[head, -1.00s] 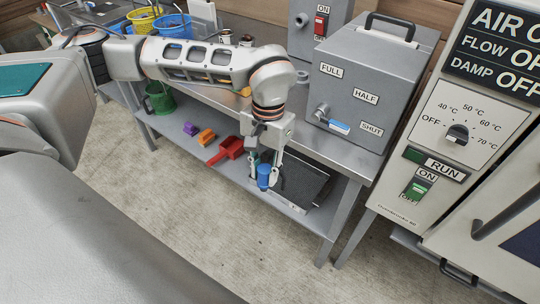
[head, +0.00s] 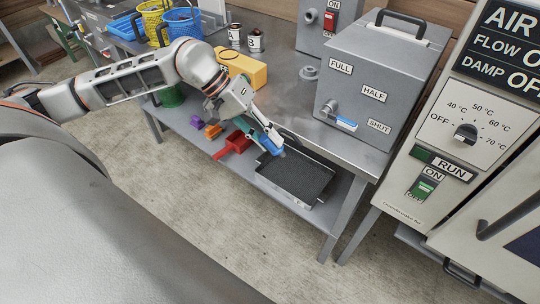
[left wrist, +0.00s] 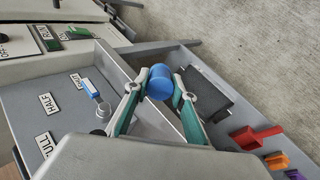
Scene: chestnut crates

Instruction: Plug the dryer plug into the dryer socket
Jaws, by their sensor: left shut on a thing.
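My left gripper (head: 269,140) is shut on a blue cylindrical plug (head: 274,149), held in the air in front of the bench edge, above the dark tray on the lower shelf. In the left wrist view the plug (left wrist: 160,82) sits between the green-sided fingers (left wrist: 155,90), its round blue end showing. I cannot make out a cord. The dryer (head: 455,135) is the pale machine at the right, with a dial and switches. A round grey fitting (head: 311,16) on a switch box at the back may be the socket; I cannot tell. My right gripper is not in view.
A grey box with a blue-handled valve (head: 370,85) stands on the metal bench (head: 290,98). A yellow block (head: 243,68), cans and baskets stand to its left. The lower shelf holds a dark tray (head: 297,180) and a red scoop (head: 233,146). The floor in front is clear.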

